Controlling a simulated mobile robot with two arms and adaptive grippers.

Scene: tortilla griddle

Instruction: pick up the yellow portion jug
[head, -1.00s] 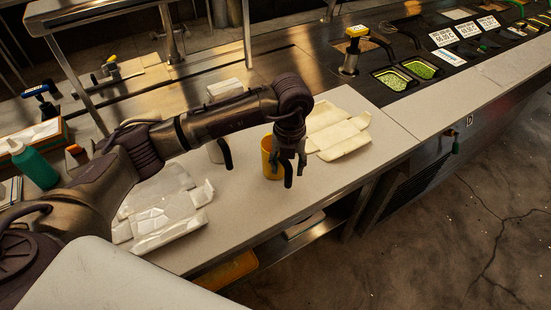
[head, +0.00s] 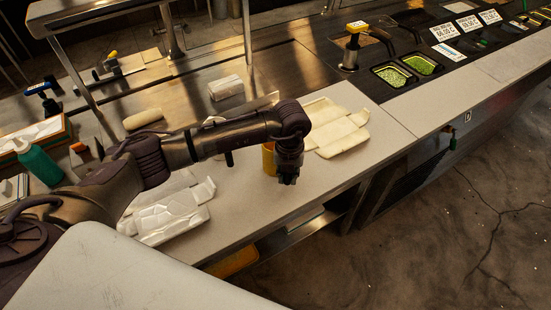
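The yellow portion jug (head: 268,158) stands on the light counter in the head view, mostly hidden behind my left gripper and forearm. Only a strip of its left side and lower part shows. My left gripper (head: 288,179) points down at the jug's right, near side and overlaps it in the picture. I cannot tell whether it touches the jug. Its fingers are small and dark, and whether they are open or shut is unclear. My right gripper is not in view.
An open pale carton (head: 335,128) lies right of the jug. Clear-white cartons (head: 172,215) lie left of it. A dark handle (head: 229,158) shows below my forearm. A green bottle (head: 40,163) stands far left. Green-filled trays (head: 392,75) are at the upper right. The front counter is clear.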

